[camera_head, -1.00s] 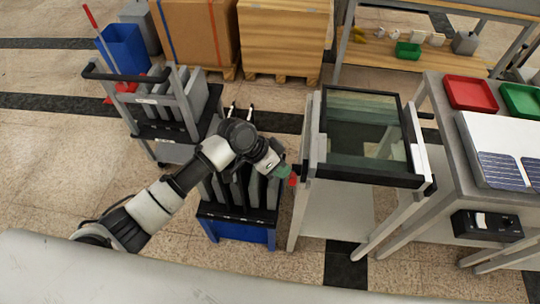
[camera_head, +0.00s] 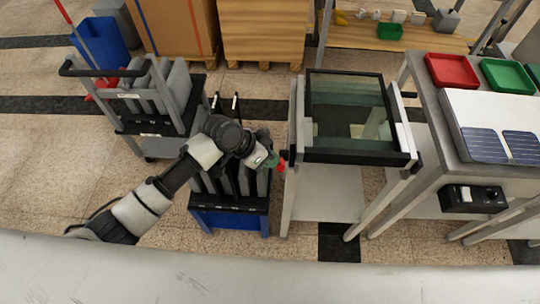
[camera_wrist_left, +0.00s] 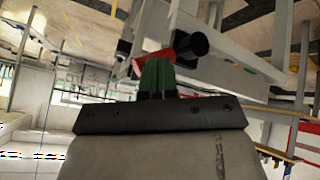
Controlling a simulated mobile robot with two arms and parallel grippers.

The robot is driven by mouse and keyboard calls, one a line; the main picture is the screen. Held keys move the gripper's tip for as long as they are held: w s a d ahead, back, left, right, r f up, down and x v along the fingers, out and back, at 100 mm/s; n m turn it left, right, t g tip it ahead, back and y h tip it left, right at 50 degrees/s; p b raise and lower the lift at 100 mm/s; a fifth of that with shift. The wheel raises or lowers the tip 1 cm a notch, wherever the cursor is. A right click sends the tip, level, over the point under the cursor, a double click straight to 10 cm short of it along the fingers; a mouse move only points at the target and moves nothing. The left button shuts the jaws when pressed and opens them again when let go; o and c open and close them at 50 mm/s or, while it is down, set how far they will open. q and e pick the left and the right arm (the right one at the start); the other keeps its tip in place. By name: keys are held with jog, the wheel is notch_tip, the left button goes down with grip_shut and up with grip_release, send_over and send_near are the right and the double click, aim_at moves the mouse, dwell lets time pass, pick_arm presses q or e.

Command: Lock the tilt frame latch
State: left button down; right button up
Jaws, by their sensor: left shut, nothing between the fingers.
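The tilt frame (camera_head: 348,157), a black-rimmed frame around a glass panel, sits on a pale grey stand right of the head view's centre. The latch's red handle (camera_head: 281,165) shows at the stand's left front side. My left gripper (camera_head: 273,160) is at the red handle, its green fingers shut with nothing between them. In the left wrist view the green fingers (camera_wrist_left: 158,76) overlap the red handle (camera_wrist_left: 152,63), beside a black round knob (camera_wrist_left: 190,44). I cannot tell whether they touch it. My right gripper is not in view.
A workbench (camera_head: 428,110) with red and green trays stands close on the right. Wooden crates (camera_head: 262,30) are at the back.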

pick_arm(q)
jog(key=shift+s+f, duration=0.1)
jog(key=shift+s, duration=0.05)
jog(key=s+f+t, duration=0.1)
jog(key=f+m+t, duration=0.1)
jog(key=t, duration=0.1)
jog(key=shift+s+b, duration=0.3)
jog(key=shift+s, duration=0.05)
jog(key=shift+r+p, duration=0.75)
jog(key=shift+p, duration=0.15)
